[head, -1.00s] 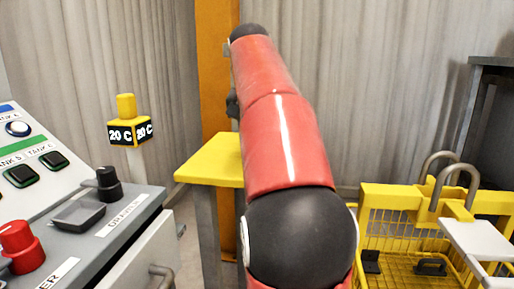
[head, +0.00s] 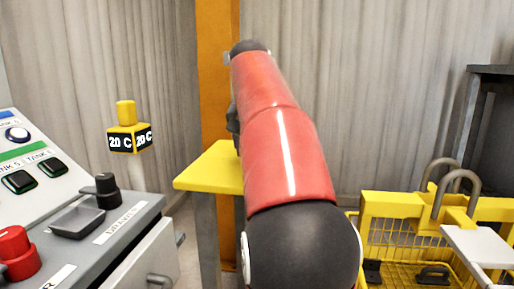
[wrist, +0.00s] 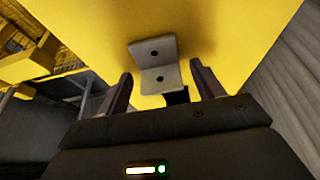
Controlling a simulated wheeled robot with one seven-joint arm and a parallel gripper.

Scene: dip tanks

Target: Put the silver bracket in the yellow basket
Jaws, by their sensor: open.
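The silver bracket (wrist: 155,65) is an L-shaped grey metal piece with a hole in each face. In the wrist view it is on the yellow stand top (wrist: 225,35), just beyond my gripper (wrist: 160,85). My gripper is open, with one finger on each side of the bracket's near end, and nothing is clamped. In the head view my red and black arm hides the bracket and gripper over the yellow stand (head: 215,168). The yellow basket (head: 392,205) is at the lower right in the head view. It has wire mesh sides and two grey hoops.
Dark bracket-like pieces (head: 432,275) are in the basket. A light grey plate (head: 475,243) is at its right. A control panel (head: 80,235) with knobs is at the left, beside a 20 C marker post (head: 130,138). An orange column (head: 216,75) stands behind the stand.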

